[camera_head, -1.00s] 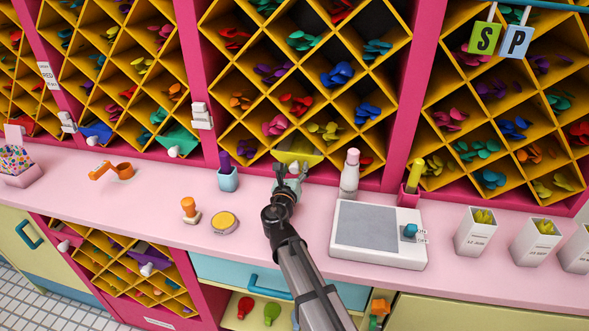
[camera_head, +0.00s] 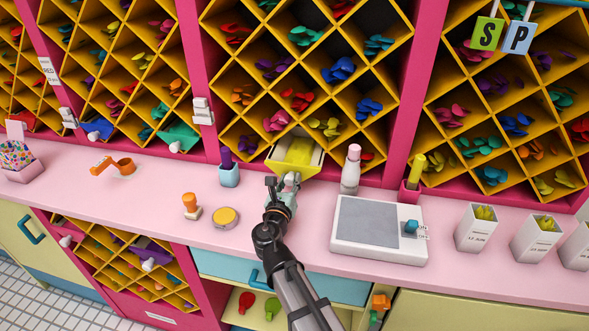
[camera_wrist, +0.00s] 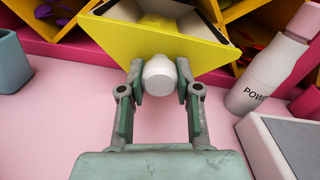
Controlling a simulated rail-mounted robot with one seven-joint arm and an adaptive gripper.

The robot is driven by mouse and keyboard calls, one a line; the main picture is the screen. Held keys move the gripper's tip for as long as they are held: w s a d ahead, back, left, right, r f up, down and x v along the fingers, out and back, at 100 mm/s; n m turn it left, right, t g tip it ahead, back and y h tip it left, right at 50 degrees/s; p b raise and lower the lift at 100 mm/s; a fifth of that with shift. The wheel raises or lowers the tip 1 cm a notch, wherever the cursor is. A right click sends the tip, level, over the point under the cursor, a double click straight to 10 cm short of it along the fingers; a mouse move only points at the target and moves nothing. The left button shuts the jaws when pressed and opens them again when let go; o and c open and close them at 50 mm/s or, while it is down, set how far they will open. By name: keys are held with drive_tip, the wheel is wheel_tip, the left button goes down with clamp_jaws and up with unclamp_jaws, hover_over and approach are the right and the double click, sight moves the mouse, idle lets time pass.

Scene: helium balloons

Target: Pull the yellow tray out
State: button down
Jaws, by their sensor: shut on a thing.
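The yellow tray (camera_head: 296,155) juts out of the bottom row of the diamond-shaped shelf, above the pink counter. In the wrist view, the yellow tray (camera_wrist: 150,45) has a triangular front with a white round knob (camera_wrist: 160,75). My gripper (camera_head: 283,182) is in front of the tray. In the wrist view my gripper (camera_wrist: 160,84) is shut on the knob, one finger on each side. The back of the tray is hidden inside the shelf.
A white bottle with a pink cap (camera_head: 351,168) and a scale (camera_head: 378,232) stand right of the gripper. A blue cup (camera_head: 229,174), a stamp (camera_head: 191,205) and a yellow round pad (camera_head: 225,217) are to the left.

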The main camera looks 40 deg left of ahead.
drive_tip(key=v, duration=0.6)
drive_tip(key=shift+s+d, duration=0.15)
drive_tip(key=shift+s, duration=0.1)
drive_tip(key=c, duration=0.8)
unclamp_jaws()
drive_tip(key=shift+v, duration=3.75)
drive_tip(key=shift+w, duration=0.1)
